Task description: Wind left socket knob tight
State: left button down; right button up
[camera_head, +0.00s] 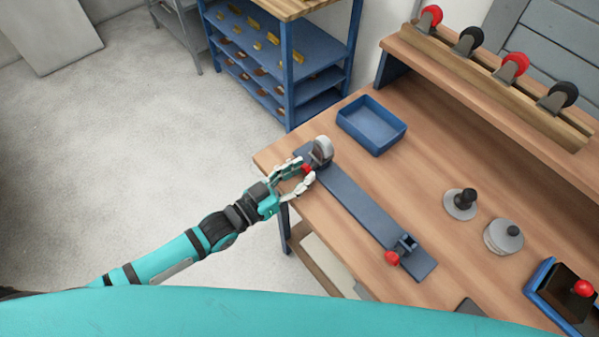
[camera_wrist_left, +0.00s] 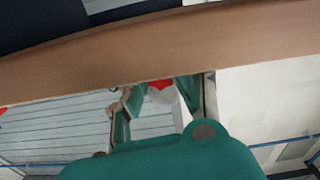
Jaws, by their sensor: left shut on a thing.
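The left socket (camera_head: 322,150) is a grey rounded block at the far left end of a dark blue rail (camera_head: 362,212) on the wooden bench. Its red knob (camera_head: 306,169) shows only in part between the fingers. My left gripper (camera_head: 302,178) is shut on this knob, at the near side of the socket. In the left wrist view the knob (camera_wrist_left: 160,84) is a small red patch between the green fingers (camera_wrist_left: 158,105). How tight the knob sits cannot be told. A second socket (camera_head: 406,243) with its own red knob (camera_head: 391,257) is at the rail's other end. My right gripper is not in view.
An empty blue tray (camera_head: 371,125) stands behind the rail. Grey discs with dark knobs (camera_head: 461,203) (camera_head: 503,237) lie to the right. A blue box (camera_head: 560,295) is at the right edge. Several casters (camera_head: 515,66) line the back shelf. The bench's left edge (camera_head: 268,161) is close to my gripper.

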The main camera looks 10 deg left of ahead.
pick_arm(q)
jog(key=shift+m, duration=0.3)
jog(key=shift+m+p, duration=0.45)
jog(key=shift+m, duration=2.65)
jog(key=c, duration=1)
grip_release()
jog(key=shift+c, duration=0.2)
jog(key=v, duration=1.2)
